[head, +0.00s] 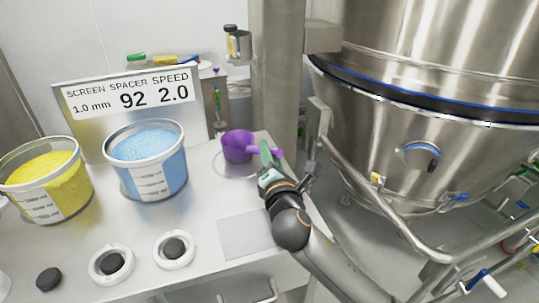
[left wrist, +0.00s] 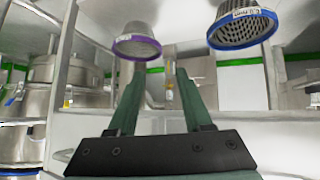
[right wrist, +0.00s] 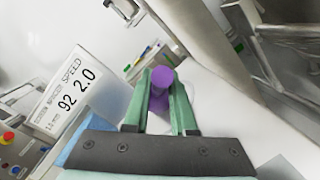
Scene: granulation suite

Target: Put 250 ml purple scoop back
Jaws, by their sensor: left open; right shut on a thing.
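The purple scoop (head: 237,147) is at the far right part of the white table, above or on a thin round outline (head: 226,176). I cannot tell whether it touches the table. My right gripper (head: 268,155) is shut on its handle, from the right side. In the right wrist view the purple handle (right wrist: 161,77) shows between the green fingers of that gripper (right wrist: 161,88); the scoop's bowl is mostly hidden. My left gripper (left wrist: 160,85) is open and empty in the left wrist view, away from the table, and does not show in the head view.
A tub of blue granules (head: 147,178) and a tub of yellow granules (head: 50,190) stand left of the scoop. Behind is a sign (head: 132,100). A steel vessel (head: 420,150) with rails is at right. Purple-rimmed (left wrist: 137,45) and blue-rimmed (left wrist: 243,28) screens are near the left gripper.

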